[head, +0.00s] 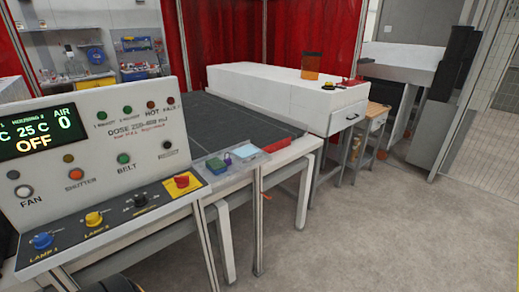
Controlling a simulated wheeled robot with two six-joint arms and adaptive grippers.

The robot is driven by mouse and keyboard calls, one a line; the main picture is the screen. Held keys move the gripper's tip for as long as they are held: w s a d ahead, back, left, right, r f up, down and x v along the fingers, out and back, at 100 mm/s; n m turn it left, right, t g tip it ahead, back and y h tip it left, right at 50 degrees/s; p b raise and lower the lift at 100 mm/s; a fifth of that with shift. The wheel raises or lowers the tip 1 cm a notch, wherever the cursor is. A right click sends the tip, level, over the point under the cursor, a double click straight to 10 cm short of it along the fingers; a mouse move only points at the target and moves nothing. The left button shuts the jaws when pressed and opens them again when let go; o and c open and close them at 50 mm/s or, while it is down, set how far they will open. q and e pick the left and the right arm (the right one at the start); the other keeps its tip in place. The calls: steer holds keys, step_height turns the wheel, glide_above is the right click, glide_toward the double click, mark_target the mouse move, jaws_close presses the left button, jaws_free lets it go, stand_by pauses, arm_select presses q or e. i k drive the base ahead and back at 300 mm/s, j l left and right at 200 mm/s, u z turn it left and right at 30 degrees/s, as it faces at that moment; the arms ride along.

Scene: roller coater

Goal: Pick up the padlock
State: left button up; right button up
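A small purple item (228,158), which looks like the padlock, sits on the narrow grey ledge (207,177) at the right end of the control panel. It is too small to tell its shackle or exact pose. A small green item (215,164) lies just left of it, and a light blue flat item (246,152) lies just right. Neither of my grippers shows in the head view.
The control panel (110,178) with knobs and a lit display fills the left. A dark conveyor bed (222,118) lies behind the ledge, leading to a long white housing (275,88). Table legs stand below the ledge. The grey floor (390,235) at right is clear.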

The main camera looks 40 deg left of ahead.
mark_target(228, 161)
steer(key=i+l+u, duration=0.1)
steer(key=i+u, duration=0.3)
steer(key=i+l+u, duration=0.25)
steer(key=i+u, duration=0.15)
steer(key=i+l+u, duration=0.35)
steer(key=i, duration=0.15)
steer(key=i+l+u, duration=0.4)
steer(key=k+l, duration=0.05)
